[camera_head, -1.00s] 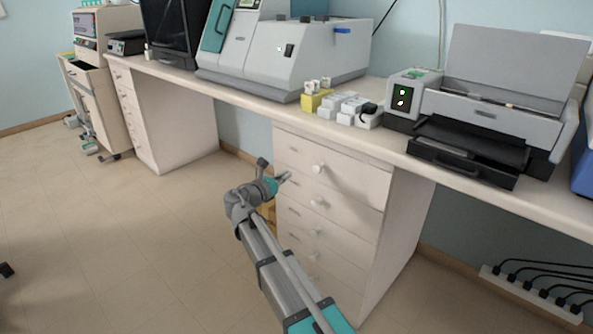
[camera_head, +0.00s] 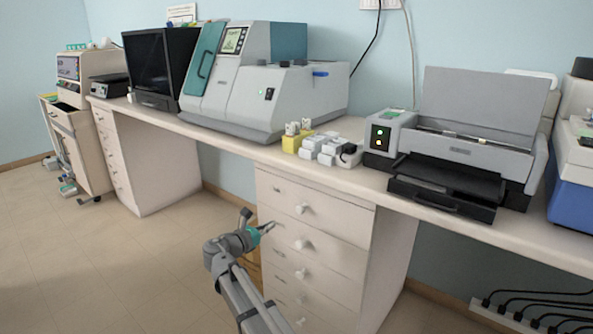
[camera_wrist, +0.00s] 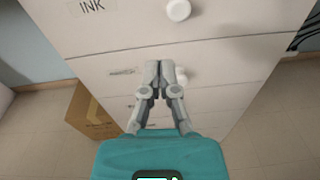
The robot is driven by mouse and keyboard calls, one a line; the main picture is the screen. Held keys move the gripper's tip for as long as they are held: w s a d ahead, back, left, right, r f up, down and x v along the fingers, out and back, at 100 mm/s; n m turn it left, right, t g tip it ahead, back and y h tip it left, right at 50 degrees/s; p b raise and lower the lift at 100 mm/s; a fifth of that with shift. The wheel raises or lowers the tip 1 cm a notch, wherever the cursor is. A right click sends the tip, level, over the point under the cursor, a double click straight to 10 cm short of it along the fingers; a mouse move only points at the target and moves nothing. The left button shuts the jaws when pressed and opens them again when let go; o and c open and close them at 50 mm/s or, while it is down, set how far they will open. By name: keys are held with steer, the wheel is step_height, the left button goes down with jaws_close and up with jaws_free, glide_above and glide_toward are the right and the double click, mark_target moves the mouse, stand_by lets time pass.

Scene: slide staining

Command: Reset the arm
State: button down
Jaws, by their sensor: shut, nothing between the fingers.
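My gripper (camera_head: 268,228) is in front of the drawer cabinet (camera_head: 340,225) under the bench, near the upper drawers. In the wrist view my gripper (camera_wrist: 160,68) has its two fingertips together with nothing between them. The drawer fronts lie beyond the fingertips, and a round white knob (camera_wrist: 178,10) shows above them. A label reading INK (camera_wrist: 91,6) is on the top drawer in view. A second knob is partly hidden behind the right finger. All drawers of this cabinet look shut.
A cardboard box (camera_wrist: 92,112) stands on the floor left of the cabinet. The bench (camera_head: 225,142) carries a large grey machine (camera_head: 275,95), small white boxes (camera_head: 325,148) and a printer (camera_head: 470,140). Cables (camera_head: 530,310) lie low at the right.

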steer(key=s+d+f+m+g+y, duration=0.1)
steer(key=s+d+f+m+g, duration=0.15)
steer(key=d+f+m, duration=0.35)
steer(key=s+d+f+m+g, duration=0.2)
steer(key=d+m+g, duration=0.15)
steer(key=d, duration=0.55)
steer(key=s+d+f+m+g+y, duration=0.1)
steer(key=s+d+f+m+g, duration=0.25)
steer(key=d, duration=0.35)
steer(key=s+d+f+m+g+y, duration=0.2)
steer(key=s+d+f+m+y, duration=0.15)
steer(key=s+m, duration=0.35)
steer(key=s+d+f+m+g+y, duration=0.3)
steer(key=s+d+m+y, duration=0.2)
steer(key=s+m, duration=0.25)
step_height(320, 180, up, 35)
steer(key=p, duration=3.4)
steer(key=shift+w, duration=0.45)
steer(key=shift+d+m+t+p, duration=0.15)
steer(key=shift+m+t+p, duration=0.1)
steer(key=shift+p, duration=0.05)
